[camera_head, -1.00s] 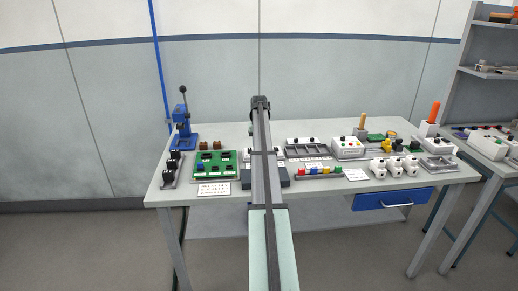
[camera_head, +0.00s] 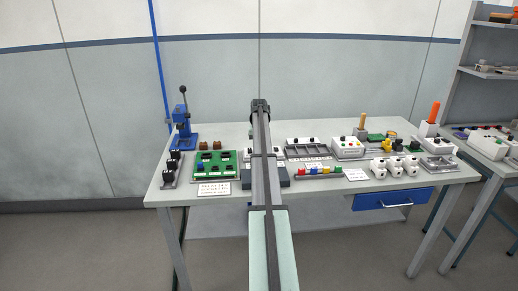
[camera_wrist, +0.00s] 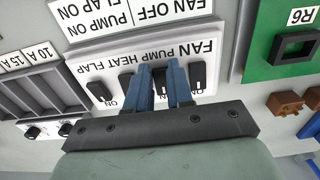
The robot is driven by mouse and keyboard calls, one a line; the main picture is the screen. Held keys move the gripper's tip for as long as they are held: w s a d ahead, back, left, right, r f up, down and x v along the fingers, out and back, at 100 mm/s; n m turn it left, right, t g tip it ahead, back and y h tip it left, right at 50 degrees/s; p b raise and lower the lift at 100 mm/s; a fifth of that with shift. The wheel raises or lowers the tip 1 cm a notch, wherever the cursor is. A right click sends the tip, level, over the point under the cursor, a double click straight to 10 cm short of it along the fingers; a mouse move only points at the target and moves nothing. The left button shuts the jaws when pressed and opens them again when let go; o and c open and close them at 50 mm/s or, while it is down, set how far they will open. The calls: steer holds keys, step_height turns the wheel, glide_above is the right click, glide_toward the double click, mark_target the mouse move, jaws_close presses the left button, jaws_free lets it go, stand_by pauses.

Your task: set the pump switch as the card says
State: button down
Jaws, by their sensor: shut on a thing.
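The switch panel (camera_wrist: 180,50) appears upside down in the wrist view, with a row of black knobs marked FAN, PUMP, HEAT and FLAP. The pump switch (camera_wrist: 160,76) stands between the two blue fingers of my gripper (camera_wrist: 161,82), which is shut on it. The fingers hide part of the knob and its ON mark, so I cannot tell its exact setting.
A green board (camera_wrist: 262,65) with a black socket marked R6 lies right of the panel in the wrist view, with brown parts (camera_wrist: 290,102) near it. A grey tray (camera_wrist: 42,88) with slots marked 10A and 15A is at left. The workbench (camera_head: 230,138) is crowded in the head view.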

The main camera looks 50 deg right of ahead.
steer(key=shift+w+d, duration=0.1)
steer(key=shift+w+d+r+g+y, duration=0.1)
steer(key=shift+w+d+g+y, duration=0.1)
steer(key=shift+g+y, duration=0.6)
steer(key=shift+y, duration=0.1)
steer(key=c, duration=1.3)
jaws_free()
steer(key=shift+r, duration=0.2)
steer(key=v, duration=0.7)
steer(key=shift+r, duration=0.15)
